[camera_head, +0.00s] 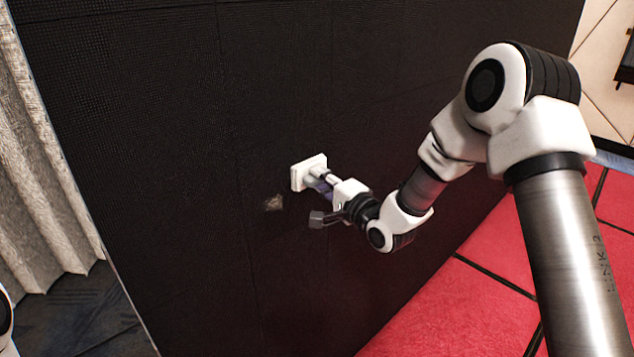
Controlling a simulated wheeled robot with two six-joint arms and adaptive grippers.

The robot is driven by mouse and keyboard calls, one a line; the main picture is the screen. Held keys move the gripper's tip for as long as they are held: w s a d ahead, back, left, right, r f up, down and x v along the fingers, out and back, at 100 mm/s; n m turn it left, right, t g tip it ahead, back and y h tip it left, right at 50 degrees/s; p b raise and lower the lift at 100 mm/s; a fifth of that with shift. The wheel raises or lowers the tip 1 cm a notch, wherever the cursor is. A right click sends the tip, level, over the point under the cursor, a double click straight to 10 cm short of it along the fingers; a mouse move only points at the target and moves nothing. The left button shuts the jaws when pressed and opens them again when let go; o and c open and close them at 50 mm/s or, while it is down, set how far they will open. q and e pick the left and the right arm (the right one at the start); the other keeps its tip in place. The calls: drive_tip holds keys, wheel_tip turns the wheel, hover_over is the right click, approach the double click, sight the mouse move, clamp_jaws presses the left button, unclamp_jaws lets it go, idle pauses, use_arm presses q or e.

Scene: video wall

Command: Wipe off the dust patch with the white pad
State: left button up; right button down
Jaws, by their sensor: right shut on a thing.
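The dust patch (273,202) is a small tan smudge on the dark video wall (130,110). The white pad (304,173) is up at the wall, just above and to the right of the patch, and leaves the visible part of the patch uncovered. I cannot tell whether the pad touches the wall. My right gripper (325,182) is shut on the pad's mount, behind the pad; its fingers are partly hidden. My left gripper is not in view; only a bit of white shows at the lower left edge.
A grey curtain (35,170) hangs left of the wall, above dark floor (85,310). Red flooring (450,315) with dark seams lies at the lower right. A pale panelled wall (603,70) stands at the upper right. The wall surface around the patch is clear.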

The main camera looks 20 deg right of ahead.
sight(299, 181)
drive_tip(key=a, duration=0.1)
drive_tip(key=s+a+b, duration=0.1)
drive_tip(key=shift+a, duration=0.35)
drive_tip(key=shift+s+a+r, duration=0.1)
drive_tip(key=shift+s+a, duration=0.05)
drive_tip(key=shift+a, duration=0.45)
drive_tip(key=shift+s+a, duration=0.25)
drive_tip(key=shift+a, duration=0.35)
drive_tip(key=shift+s+a+b, duration=0.2)
drive_tip(key=shift+s+a, duration=0.05)
drive_tip(key=shift+a, duration=0.45)
drive_tip(key=shift+s+a+b, duration=0.2)
drive_tip(key=shift+s+a, duration=0.05)
drive_tip(key=shift+a, duration=0.45)
drive_tip(key=shift+s+a, duration=0.15)
drive_tip(key=shift+a, duration=0.3)
drive_tip(key=shift+s+a, duration=0.25)
drive_tip(key=shift+a, duration=0.45)
drive_tip(key=shift+s+a, duration=0.25)
drive_tip(key=shift+a, duration=0.4)
drive_tip(key=shift+d, duration=0.1)
